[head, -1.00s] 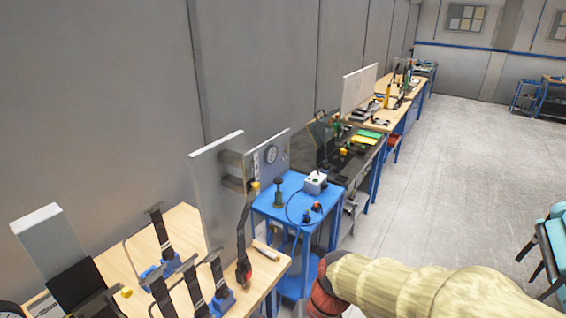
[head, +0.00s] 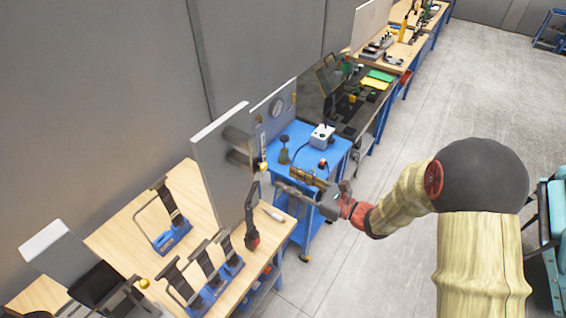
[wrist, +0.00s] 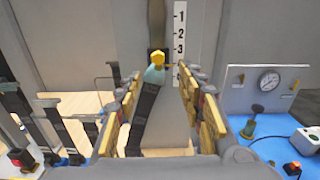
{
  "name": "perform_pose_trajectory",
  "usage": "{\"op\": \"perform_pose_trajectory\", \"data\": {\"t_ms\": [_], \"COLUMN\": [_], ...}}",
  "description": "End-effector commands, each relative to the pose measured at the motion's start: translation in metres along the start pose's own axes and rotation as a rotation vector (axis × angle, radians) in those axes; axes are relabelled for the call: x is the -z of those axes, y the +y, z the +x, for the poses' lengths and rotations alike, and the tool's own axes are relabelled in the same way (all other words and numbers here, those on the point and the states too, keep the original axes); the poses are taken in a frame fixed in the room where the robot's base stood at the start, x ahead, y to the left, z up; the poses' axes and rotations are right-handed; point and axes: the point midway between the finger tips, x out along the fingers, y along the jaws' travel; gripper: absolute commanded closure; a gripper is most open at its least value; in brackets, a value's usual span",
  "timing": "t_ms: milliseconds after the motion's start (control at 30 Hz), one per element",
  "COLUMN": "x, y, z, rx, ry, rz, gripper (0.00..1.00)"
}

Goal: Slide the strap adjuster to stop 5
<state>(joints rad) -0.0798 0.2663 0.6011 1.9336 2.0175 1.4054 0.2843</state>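The strap adjuster (wrist: 158,59) has a yellow knob and a pale blue-grey part beneath it, on a black strap (wrist: 146,110) along a grey upright panel. A white scale (wrist: 179,42) beside it reads 1, 2, 3 downward; lower marks are partly hidden. The knob sits around 3 to 4; the exact stop is unclear. In the head view, the knob (head: 263,167) is at the panel's right edge. My gripper (wrist: 161,80) is open and empty, facing the panel, its fingers either side of the adjuster in the picture. It also shows in the head view (head: 282,184), right of the strap.
A wooden bench (head: 128,225) with several strap stands lies left. A blue table (head: 301,148) with a gauge panel (head: 272,108) and a white box (head: 321,136) stands behind my gripper.

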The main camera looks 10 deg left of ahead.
Motion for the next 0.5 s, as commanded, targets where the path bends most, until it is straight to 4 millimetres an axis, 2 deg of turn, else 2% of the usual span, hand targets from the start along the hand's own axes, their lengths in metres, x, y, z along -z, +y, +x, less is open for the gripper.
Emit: {"op": "perform_pose_trajectory", "data": {"t_ms": [167,500], "x": [-0.005,-0.006], "y": [0.001,0.001], "z": [0.012,0.062], "rx": [-0.003,-0.004], "ry": [-0.014,-0.013], "rz": [0.024,0.022], "gripper": [0.61,0.61]}}
